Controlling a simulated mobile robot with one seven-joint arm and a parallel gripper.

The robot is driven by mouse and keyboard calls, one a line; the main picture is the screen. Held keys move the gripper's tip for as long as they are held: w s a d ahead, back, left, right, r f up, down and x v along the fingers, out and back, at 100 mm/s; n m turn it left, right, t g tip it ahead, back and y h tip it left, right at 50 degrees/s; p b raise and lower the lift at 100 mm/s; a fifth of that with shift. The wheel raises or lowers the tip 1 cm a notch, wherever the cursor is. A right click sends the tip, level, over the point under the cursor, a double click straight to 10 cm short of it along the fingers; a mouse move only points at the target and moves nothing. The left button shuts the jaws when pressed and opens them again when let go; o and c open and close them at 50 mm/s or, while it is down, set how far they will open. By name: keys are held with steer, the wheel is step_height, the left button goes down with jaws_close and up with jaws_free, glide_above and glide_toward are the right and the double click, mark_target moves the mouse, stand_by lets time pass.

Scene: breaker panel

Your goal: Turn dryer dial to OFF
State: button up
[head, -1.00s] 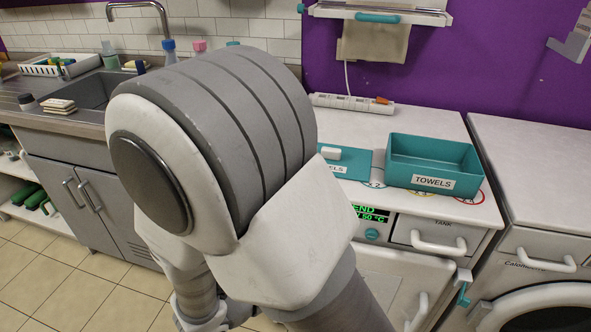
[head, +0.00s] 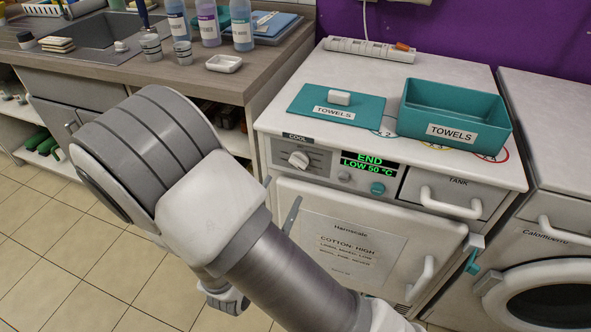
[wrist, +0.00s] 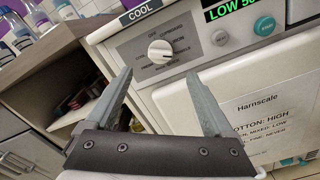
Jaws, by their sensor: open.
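The dryer dial (head: 299,159) is a white knob on the left of the dryer's front panel, under a COOL label. In the wrist view the dial (wrist: 160,50) has a ring of printed settings around it, too small to read surely, so I cannot tell its setting. My gripper (wrist: 166,76) is open and empty, its two fingers apart in front of the panel, with the dial showing between and beyond the tips. In the head view the fingers of my gripper (head: 280,203) show below the dial, apart from it.
The dryer display (head: 369,164) reads END, LOW 50 °C, with a teal button (head: 377,188) below it. A TOWELS bin (head: 453,115) and its teal lid (head: 337,106) lie on top. The tank drawer handle (head: 450,203) juts out at right. Bottles (head: 209,22) stand on the counter.

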mark_target(296, 166)
steer(key=b+x, duration=0.1)
steer(key=x, duration=0.8)
steer(key=shift+w+d, duration=0.1)
steer(key=shift+w, duration=0.15)
steer(key=c, duration=1.3)
